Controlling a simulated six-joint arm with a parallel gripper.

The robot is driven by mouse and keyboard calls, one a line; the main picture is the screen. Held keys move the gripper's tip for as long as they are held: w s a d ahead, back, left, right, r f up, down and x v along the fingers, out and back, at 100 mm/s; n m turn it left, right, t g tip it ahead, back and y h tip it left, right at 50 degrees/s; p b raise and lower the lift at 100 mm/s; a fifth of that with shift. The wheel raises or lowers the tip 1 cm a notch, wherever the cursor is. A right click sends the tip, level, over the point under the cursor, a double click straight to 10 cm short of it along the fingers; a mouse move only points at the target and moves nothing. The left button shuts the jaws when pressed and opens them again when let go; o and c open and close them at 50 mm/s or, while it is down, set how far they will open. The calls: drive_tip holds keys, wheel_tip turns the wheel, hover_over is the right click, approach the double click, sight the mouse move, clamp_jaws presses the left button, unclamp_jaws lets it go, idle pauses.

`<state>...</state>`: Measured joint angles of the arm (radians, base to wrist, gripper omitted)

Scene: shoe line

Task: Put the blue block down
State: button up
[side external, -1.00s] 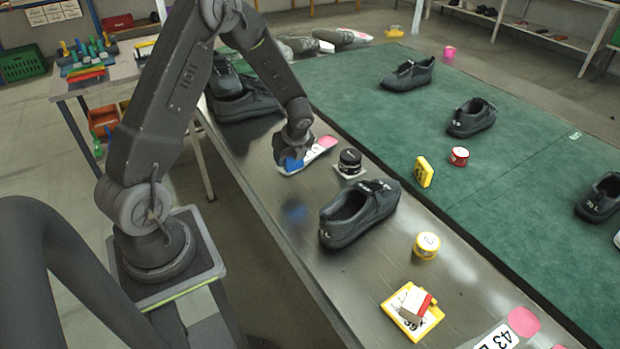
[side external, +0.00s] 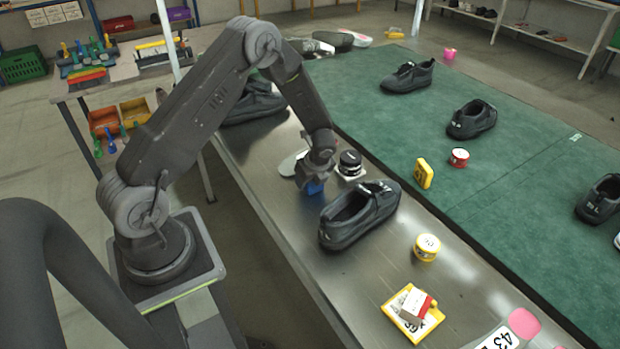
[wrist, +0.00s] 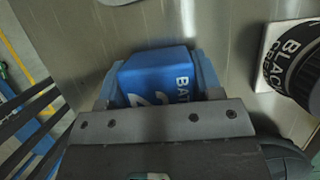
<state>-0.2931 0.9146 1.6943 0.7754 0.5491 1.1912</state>
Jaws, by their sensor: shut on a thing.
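A blue block (side external: 314,187) is between the fingers of my gripper (side external: 313,182) in the side external view. In the wrist view the blue block (wrist: 158,76) shows white lettering, and my gripper (wrist: 160,85) is shut on it with a finger at each side. The block is at or just above the grey metal bench (side external: 262,165); I cannot tell whether it touches. It is left of the black shoe on the bench (side external: 358,214).
A black tin (side external: 350,161) on a white card stands close behind to the right. A yellow tin (side external: 427,246) and a yellow tray (side external: 402,322) lie nearer the front. A green mat (side external: 530,160) lies beyond.

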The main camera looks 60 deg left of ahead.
drive_tip(key=shift+f, duration=0.1)
drive_tip(key=o, duration=1)
drive_tip(key=s+d+r+n, duration=0.1)
drive_tip(key=d+r, duration=0.2)
drive_tip(key=r, duration=0.4)
drive_tip(key=s+d+r+n+t, duration=0.1)
drive_tip(key=d+r+n, duration=0.1)
drive_tip(key=r, duration=0.4)
drive_tip(key=s+d+r+n, duration=0.1)
drive_tip(key=d+r, duration=0.2)
drive_tip(key=r, duration=0.4)
drive_tip(key=s+d+r+n+t+h, duration=0.1)
drive_tip(key=s+d+r+n, duration=0.3)
drive_tip(key=s, duration=0.2)
drive_tip(key=s+d+r+n+t+h, duration=0.2)
drive_tip(key=s+d+r+n, duration=0.2)
drive_tip(key=s+r+n, duration=0.1)
drive_tip(key=s+d+r+n+t+h, duration=0.1)
drive_tip(key=s+d+r+n, duration=0.3)
drive_tip(key=s, duration=0.3)
drive_tip(key=shift+s+d+r+n+t, duration=0.25)
drive_tip(key=shift+s+r+n+t, duration=0.1)
drive_tip(key=shift+r+n, duration=0.15)
